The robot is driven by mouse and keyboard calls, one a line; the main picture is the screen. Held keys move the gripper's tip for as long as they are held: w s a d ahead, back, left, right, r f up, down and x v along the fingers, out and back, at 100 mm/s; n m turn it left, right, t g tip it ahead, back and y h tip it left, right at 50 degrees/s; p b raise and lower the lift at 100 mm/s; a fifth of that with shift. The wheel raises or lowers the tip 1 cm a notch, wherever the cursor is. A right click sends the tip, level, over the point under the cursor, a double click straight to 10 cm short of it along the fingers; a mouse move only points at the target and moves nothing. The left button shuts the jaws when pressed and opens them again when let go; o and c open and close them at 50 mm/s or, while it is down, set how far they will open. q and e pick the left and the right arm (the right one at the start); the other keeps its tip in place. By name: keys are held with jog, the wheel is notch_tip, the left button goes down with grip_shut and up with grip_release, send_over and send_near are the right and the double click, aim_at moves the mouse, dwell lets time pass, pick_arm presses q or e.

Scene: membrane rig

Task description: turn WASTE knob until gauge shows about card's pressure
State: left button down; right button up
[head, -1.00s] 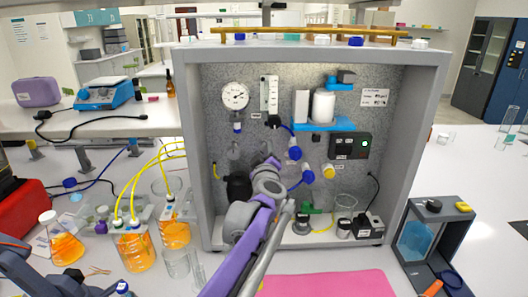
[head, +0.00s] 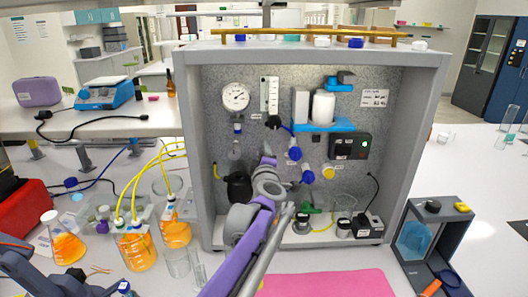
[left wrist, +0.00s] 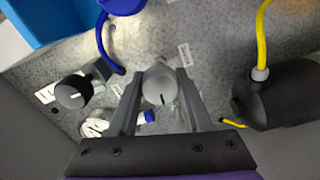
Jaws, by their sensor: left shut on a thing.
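A round grey knob (left wrist: 157,84) with a dark index line sits between the two fingers of my left gripper (left wrist: 158,78) in the left wrist view. The fingers are shut on its sides. I cannot read the labels beside it. In the head view my left gripper (head: 268,158) reaches into the rig, and its wrist hides the knob. The round white gauge (head: 235,97) is on the back panel at upper left; its dark needle shows, but the scale is too small to read. A white card (head: 375,97) is on the panel at upper right, its print unreadable. My right gripper is not in view.
A black knob (left wrist: 72,92) is close to the left of the held knob. A dark cylinder (left wrist: 288,95) with a yellow tube is to the right. The grey cabinet walls (head: 412,140) bound the space. A pink mat (head: 330,284) lies in front.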

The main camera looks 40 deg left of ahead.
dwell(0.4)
pick_arm(q)
jog(key=shift+c, duration=1.7)
grip_release()
jog(key=shift+s+d+f, duration=0.1)
jog(key=shift+s+d, duration=0.25)
jog(key=shift+s, duration=0.05)
jog(key=b+v, duration=0.1)
jog(key=v, duration=0.8)
jog(key=shift+s+d, duration=0.2)
jog(key=shift+s, duration=0.1)
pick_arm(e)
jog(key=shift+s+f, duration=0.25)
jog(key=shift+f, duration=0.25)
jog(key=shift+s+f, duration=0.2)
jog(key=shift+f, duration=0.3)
